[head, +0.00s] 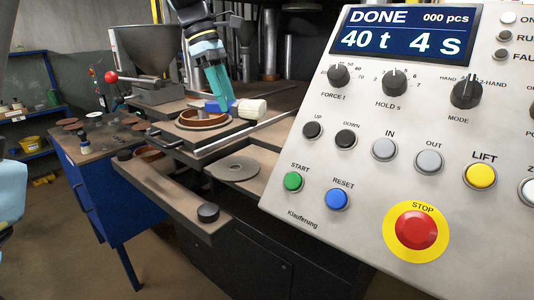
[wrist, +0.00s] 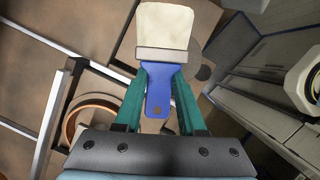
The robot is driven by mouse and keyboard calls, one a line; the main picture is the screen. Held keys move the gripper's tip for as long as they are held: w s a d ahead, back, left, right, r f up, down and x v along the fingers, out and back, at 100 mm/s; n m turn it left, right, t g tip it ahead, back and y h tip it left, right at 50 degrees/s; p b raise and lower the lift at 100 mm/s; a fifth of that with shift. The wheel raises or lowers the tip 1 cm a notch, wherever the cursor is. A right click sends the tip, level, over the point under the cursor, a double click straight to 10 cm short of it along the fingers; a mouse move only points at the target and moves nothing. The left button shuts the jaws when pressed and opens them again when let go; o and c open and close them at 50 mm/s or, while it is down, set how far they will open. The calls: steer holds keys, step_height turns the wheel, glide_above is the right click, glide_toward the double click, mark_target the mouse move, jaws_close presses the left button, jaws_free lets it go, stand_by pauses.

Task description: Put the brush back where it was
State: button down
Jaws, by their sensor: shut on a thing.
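The brush has a blue handle and broad cream bristles (head: 250,108). My gripper (head: 226,102) is shut on its blue handle, with the bristles pointing right in the head view. In the wrist view the teal fingers of my gripper (wrist: 160,74) press on both sides of the handle (wrist: 158,97), and the bristles (wrist: 165,25) point away from me. The brush is over or close beside a brown round ring (head: 203,120) on the press table; the exact height is unclear. The ring also shows in the wrist view (wrist: 72,122), left of the gripper.
A control panel (head: 440,130) reading DONE, 40 t, 4 s fills the right. A grey disc (head: 232,168) lies on the front ledge, near a black knob (head: 208,212). A blue bench (head: 100,190) with several discs stands left. A metal hopper (head: 150,52) is behind.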

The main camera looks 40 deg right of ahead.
steer(key=s+d+p, duration=0.3)
steer(key=s, duration=0.7)
steer(key=f, duration=0.6)
steer(key=shift+s+a+f+p, duration=0.1)
steer(key=shift+s+a+p, duration=0.05)
steer(key=shift+s+p, duration=0.15)
step_height(320, 180, down, 4)
steer(key=shift+p, duration=0.4)
steer(key=shift+s+f+p, duration=0.15)
steer(key=shift+f+p, duration=0.2)
steer(key=shift+f, duration=0.3)
steer(key=c, duration=0.5)
jaws_free()
